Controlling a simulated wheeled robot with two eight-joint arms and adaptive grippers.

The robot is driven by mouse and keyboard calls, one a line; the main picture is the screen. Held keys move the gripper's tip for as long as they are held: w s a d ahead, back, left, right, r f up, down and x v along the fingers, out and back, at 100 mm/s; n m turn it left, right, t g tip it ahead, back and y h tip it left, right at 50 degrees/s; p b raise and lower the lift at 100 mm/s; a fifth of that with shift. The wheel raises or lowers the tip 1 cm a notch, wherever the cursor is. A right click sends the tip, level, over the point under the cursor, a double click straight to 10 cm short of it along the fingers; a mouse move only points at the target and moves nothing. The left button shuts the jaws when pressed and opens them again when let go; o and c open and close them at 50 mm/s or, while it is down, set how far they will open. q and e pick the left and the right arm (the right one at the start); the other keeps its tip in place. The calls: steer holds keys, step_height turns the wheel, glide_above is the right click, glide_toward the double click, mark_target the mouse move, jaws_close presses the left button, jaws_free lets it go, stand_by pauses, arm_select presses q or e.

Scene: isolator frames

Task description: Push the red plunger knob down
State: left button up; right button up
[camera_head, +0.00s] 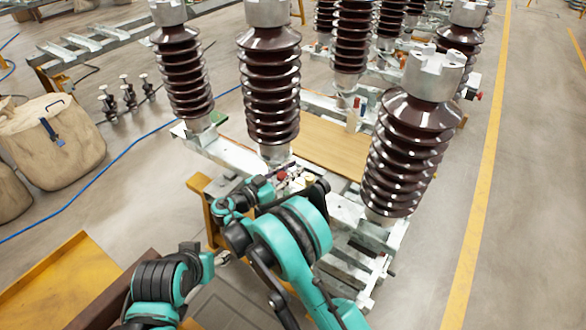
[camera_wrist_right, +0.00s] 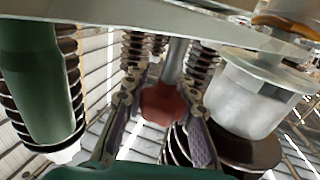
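In the right wrist view a dark red knob (camera_wrist_right: 161,104) sits on the end of a grey metal rod. It lies between the two fingers of my right gripper (camera_wrist_right: 162,115). The fingers stand apart, one on each side of it; I cannot tell whether either touches it. In the head view my right gripper (camera_head: 284,179) is small, at the metal frame between the insulator columns, and partly hidden by my own arm. Small red parts show near it, but I cannot tell which is the knob. My left arm is at the lower left; its gripper is not clearly seen.
Tall brown ribbed insulators (camera_head: 268,85) stand behind, with another (camera_head: 410,150) close on the right. A wooden board (camera_head: 335,146) lies beyond the gripper. In the wrist view a metal beam (camera_wrist_right: 200,18) crosses the top and a green cylinder (camera_wrist_right: 35,80) stands left.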

jaws_close()
step_height(320, 180, down, 2)
steer(key=shift+f+b, duration=0.25)
steer(key=shift+b, duration=0.65)
steer(key=o, duration=0.9)
jaws_free()
steer(key=shift+c, duration=0.2)
